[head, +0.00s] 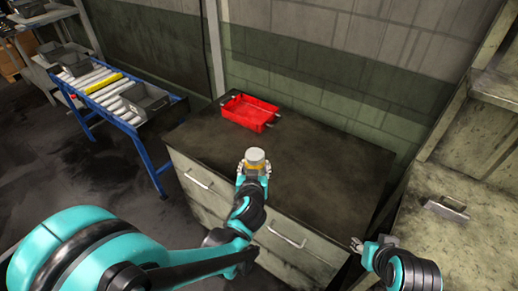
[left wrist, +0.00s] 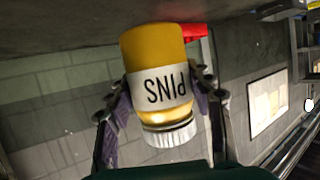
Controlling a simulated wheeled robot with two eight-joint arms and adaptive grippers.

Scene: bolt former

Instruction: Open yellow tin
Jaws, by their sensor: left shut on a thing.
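The yellow tin (left wrist: 153,52) has a white label reading "PINS" and a ribbed white lid (left wrist: 170,133). It appears upside down in the left wrist view. In the head view the pale lid (head: 256,155) faces up above the cabinet's front part, with a bit of yellow below it. My left gripper (head: 254,168) is shut on the tin, one finger on each side. It also shows in the left wrist view (left wrist: 158,105). My right gripper (head: 370,243) is apart from the tin, low at the right past the cabinet's front edge. Its fingers look spread and empty.
A red tray (head: 249,112) stands at the back of the dark cabinet top (head: 320,165). The top is otherwise clear. A roller conveyor (head: 105,88) with grey bins is at the left. A bench with a metal handle (head: 447,207) is at the right. The wall is behind.

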